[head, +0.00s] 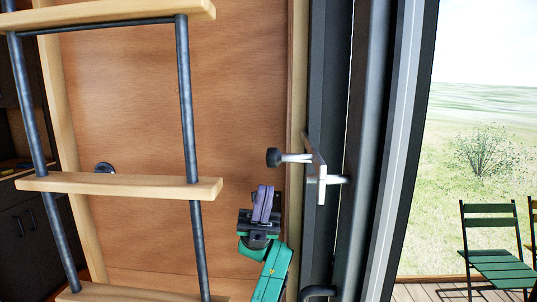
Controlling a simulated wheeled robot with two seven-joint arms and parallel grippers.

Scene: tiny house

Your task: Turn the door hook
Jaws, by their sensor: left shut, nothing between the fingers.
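The door hook (297,158) is a pale metal piece with a dark round knob at its left end. It sticks out to the left from a flat plate on the dark door frame, near the middle of the head view. A pale metal latch piece (322,184) sits just below it on the same plate. My left gripper (264,188), with purple fingers on a green arm, points up below and slightly left of the knob. It is shut and empty, and it appears apart from the hook. My right gripper is not in view.
A ladder with wooden rungs (120,185) and dark rails stands on the left, before a wooden wall panel (240,90). The dark door frame (328,80) runs upright right of the hook. A green folding chair (490,250) stands outside on a deck at the right.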

